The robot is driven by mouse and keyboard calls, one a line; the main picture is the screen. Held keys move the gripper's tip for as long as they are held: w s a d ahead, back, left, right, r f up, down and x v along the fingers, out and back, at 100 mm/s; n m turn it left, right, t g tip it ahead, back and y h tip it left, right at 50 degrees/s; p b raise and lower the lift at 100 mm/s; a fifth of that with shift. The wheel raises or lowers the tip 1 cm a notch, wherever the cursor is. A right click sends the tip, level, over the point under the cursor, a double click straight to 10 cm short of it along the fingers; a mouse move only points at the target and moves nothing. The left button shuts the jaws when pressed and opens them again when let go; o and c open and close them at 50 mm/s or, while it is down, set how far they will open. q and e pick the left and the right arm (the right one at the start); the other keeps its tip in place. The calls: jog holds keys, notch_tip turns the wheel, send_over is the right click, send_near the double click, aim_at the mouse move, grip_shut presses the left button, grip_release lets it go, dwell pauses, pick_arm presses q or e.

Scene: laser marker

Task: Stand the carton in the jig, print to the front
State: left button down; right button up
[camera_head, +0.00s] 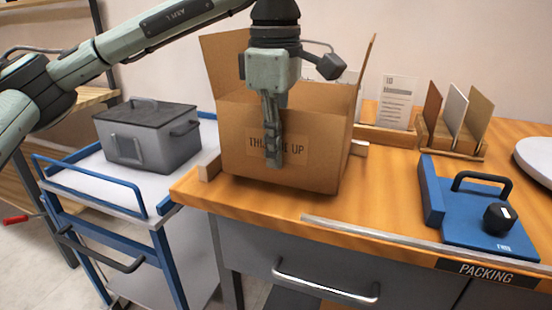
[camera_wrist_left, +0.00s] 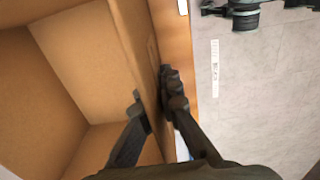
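The brown carton (camera_head: 240,150) stands upright at the left end of the wooden bench, its top flaps open. Its printed face, partly hidden by my gripper, is towards me in the head view. Low wooden blocks (camera_head: 209,166) sit by its lower left corner and right side (camera_head: 359,148); they look like parts of the jig, mostly hidden by the carton. My left gripper (camera_head: 272,150) points down at the front wall. In the left wrist view its fingers (camera_wrist_left: 154,98) straddle this wall closely, one inside the carton (camera_wrist_left: 75,60), one outside. My right gripper is not in view.
A blue plate with black handle and knob (camera_head: 470,222) lies to the right. Behind it stand a rack of thin panels (camera_head: 455,140) and a sign (camera_head: 398,102). A metal strip (camera_head: 400,238) runs along the front edge. A cart (camera_head: 110,185) with a grey box (camera_head: 150,135) stands left.

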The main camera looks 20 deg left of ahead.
pick_arm(q)
jog(key=shift+f, duration=0.95)
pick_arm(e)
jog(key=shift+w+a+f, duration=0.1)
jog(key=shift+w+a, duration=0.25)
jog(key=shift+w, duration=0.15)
pick_arm(q)
jog(key=shift+f, duration=0.15)
